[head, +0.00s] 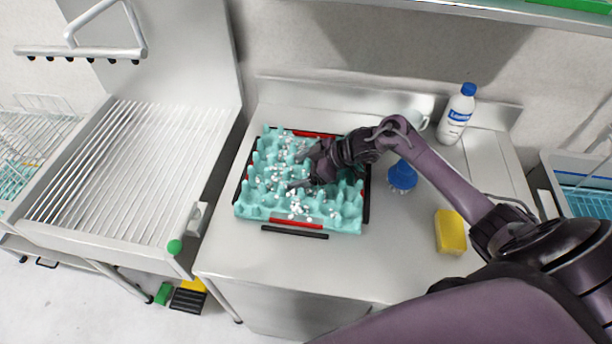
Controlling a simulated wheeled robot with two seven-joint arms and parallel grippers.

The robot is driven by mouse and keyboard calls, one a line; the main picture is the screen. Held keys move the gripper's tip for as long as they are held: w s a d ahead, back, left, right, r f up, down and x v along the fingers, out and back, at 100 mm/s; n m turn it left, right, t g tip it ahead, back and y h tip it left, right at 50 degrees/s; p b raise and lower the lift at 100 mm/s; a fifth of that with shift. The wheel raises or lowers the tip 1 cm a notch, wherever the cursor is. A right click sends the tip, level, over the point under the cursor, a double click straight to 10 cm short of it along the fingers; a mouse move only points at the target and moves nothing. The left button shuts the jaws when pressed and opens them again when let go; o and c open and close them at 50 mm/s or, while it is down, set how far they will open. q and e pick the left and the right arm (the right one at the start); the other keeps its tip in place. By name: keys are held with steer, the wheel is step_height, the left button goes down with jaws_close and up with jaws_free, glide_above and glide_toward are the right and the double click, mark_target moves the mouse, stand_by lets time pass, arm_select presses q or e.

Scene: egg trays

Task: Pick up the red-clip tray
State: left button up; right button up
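The red-clip tray (254,212) is a teal egg tray with pegs, lying on the metal counter. A red clip (296,223) shows at its near edge and another red clip (314,134) at its far edge. Small white bits are scattered over it. Black bars lie along its sides. My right gripper (296,172) reaches in from the right and is over the tray's middle, low among the pegs. Its dark fingers look spread apart, with nothing seen between them but the tray. Whether it touches the tray cannot be told. My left gripper is not in view.
On the counter (240,259), right of the tray, are a blue scrub brush (402,176), a yellow sponge (451,232) and a white bottle with blue cap (458,114). A ribbed metal drainboard (120,165) is at left. The counter's near strip is clear.

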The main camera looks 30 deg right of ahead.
steer(key=shift+s, duration=0.15)
steer(key=c, duration=1.2)
steer(key=shift+o, duration=0.2)
